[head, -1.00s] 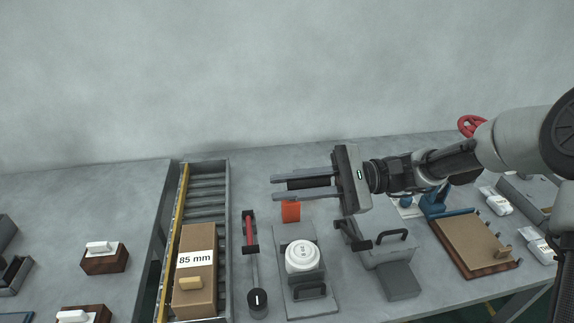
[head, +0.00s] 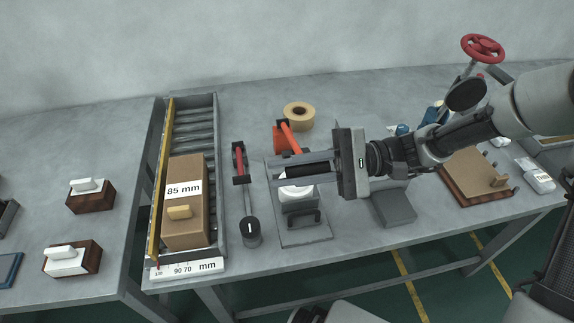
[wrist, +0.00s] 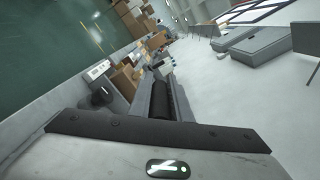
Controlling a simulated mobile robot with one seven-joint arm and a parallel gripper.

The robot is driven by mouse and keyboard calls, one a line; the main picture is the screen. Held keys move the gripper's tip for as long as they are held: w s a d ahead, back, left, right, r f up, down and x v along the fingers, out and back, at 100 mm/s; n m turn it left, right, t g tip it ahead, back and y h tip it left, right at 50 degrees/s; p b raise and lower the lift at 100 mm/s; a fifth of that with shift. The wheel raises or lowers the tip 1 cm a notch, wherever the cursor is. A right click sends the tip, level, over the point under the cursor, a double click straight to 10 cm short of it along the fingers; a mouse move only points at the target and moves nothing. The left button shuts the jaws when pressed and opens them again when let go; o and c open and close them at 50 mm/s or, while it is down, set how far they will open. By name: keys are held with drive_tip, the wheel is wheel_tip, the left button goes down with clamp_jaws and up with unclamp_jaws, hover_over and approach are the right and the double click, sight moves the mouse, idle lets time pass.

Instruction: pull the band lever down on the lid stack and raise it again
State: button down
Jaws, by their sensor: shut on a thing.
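The band lever shows as an orange arm (head: 292,140) rising from an orange block, with a dark round grip (head: 306,171) lying between my fingers. My gripper (head: 277,169) comes in from the right and is shut on that grip. In the wrist view the grip (wrist: 160,102) also lies between the two fingers. The white lid stack (head: 296,191) stands on a grey plate (head: 304,236), in front of the orange block. My lower finger hides its upper part, so I cannot tell whether anything touches it.
A red lever with a black knob (head: 251,229) stands left of the plate. Further left, a roller track holds an "85 mm" carton (head: 186,205). A tape roll (head: 299,115) lies behind the orange block. A grey block (head: 394,206) and a brown board (head: 470,178) stand to the right.

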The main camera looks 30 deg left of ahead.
drive_tip(key=shift+w+f, duration=0.1)
drive_tip(key=c, duration=1.6)
unclamp_jaws()
drive_tip(key=shift+c, duration=0.2)
drive_tip(key=p+v, duration=0.1)
drive_tip(key=v, duration=1.6)
drive_tip(key=shift+w+d, duration=0.15)
